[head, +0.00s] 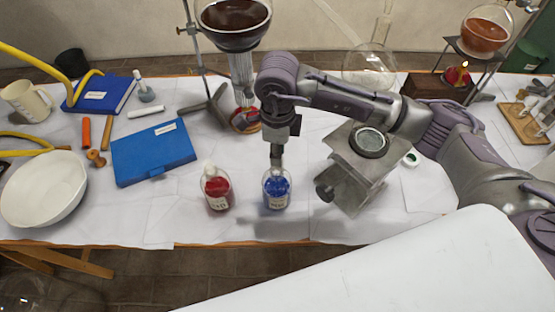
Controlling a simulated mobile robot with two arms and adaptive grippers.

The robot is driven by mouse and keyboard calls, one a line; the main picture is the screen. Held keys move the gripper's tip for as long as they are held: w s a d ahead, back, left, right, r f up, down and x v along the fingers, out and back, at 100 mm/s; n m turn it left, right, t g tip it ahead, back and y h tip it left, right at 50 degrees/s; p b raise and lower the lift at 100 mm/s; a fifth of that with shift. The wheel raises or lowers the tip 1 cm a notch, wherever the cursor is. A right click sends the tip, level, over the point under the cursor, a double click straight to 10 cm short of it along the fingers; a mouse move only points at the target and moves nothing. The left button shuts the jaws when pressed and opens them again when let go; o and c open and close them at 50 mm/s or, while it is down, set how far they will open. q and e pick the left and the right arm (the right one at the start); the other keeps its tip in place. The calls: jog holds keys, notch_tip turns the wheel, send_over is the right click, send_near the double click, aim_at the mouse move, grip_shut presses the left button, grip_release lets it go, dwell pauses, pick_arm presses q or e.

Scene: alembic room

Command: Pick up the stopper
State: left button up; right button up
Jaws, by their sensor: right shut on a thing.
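A small glass bottle of blue liquid (277,190) stands upright on the white-covered table near the front edge. My right gripper (277,160) points straight down over its neck and is shut on the stopper there. The fingers hide the stopper, and I cannot tell whether it is still seated in the neck. A similar bottle of red liquid (216,190) stands to the left, with its own pale stopper (208,169) on top. My left gripper is not in view.
A metal jack stand (350,182) with a round lens is close on the right. A blue case (152,152) and white bowl (43,192) lie left. Behind stands a flask of dark liquid (236,18) on a stand. The table's front strip is mostly clear.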

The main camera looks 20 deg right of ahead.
jog(key=s+d+r+b, duration=0.2)
jog(key=s+d+r, duration=0.5)
jog(key=s+r, duration=0.2)
jog(key=shift+s+r, duration=0.15)
jog(key=shift+r, duration=0.75)
